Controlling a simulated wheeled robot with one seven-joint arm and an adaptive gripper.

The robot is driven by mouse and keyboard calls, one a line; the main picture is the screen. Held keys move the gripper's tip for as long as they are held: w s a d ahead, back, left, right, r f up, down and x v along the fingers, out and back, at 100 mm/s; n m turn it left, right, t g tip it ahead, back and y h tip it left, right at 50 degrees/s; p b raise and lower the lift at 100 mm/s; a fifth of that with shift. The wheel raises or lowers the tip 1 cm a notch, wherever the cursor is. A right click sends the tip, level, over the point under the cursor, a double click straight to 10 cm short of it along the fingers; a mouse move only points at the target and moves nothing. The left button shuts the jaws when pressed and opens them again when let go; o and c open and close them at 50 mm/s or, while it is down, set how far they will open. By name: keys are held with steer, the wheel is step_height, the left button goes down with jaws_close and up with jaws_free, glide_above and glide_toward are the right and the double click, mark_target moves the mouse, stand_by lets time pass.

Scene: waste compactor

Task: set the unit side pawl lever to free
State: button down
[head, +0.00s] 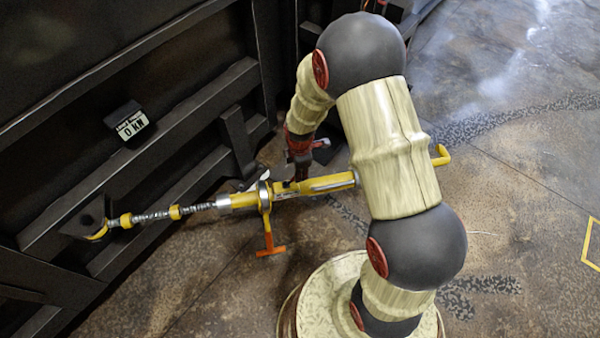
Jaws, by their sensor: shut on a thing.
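A yellow ratchet turnbuckle (331,182) runs from the dark wall across to the right, roughly level. Its threaded rod (152,216) ends at a bracket on the wall. An orange T-handle (269,240) hangs below its collar. My gripper (295,180) reaches down onto the top of the yellow body, just right of the collar. It is shut on a small part there. The fingers hide that part, so I cannot tell for certain that it is the unit side pawl lever, nor which way that lever is set.
A small display (129,124) reading 0 kN sits on the dark ribbed wall (195,125) at the left. A yellow hooked end (441,155) shows right of my arm. My arm hides part of the turnbuckle. The concrete floor (530,170) at the right is open.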

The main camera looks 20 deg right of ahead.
mark_target(288, 183)
steer(key=shift+w+a+r+h+p, duration=0.15)
steer(key=shift+a+r+h+p, duration=0.2)
steer(key=shift+a+h, duration=0.25)
steer(key=shift+w+a+r+h+b, duration=0.15)
steer(key=shift+a+h+b, duration=0.3)
steer(key=shift+h, duration=0.3)
steer(key=shift+a+r+h+b, duration=0.15)
steer(key=shift+a+h+b, duration=0.3)
steer(key=shift+h, duration=0.3)
steer(key=shift+a+r+g+h, duration=0.2)
steer(key=shift+a+h, duration=0.15)
steer(key=shift+h, duration=0.25)
steer(key=shift+a+r+g+h, duration=0.1)
steer(key=shift+a+g+h, duration=0.1)
steer(key=shift+a+h, duration=0.3)
steer(key=shift+w+d, duration=0.1)
steer(key=c, duration=1.8)
jaws_free()
steer(key=shift+c, duration=0.2)
steer(key=v, duration=1.1)
steer(key=shift+a+r, duration=0.25)
steer(key=shift+a, duration=0.15)
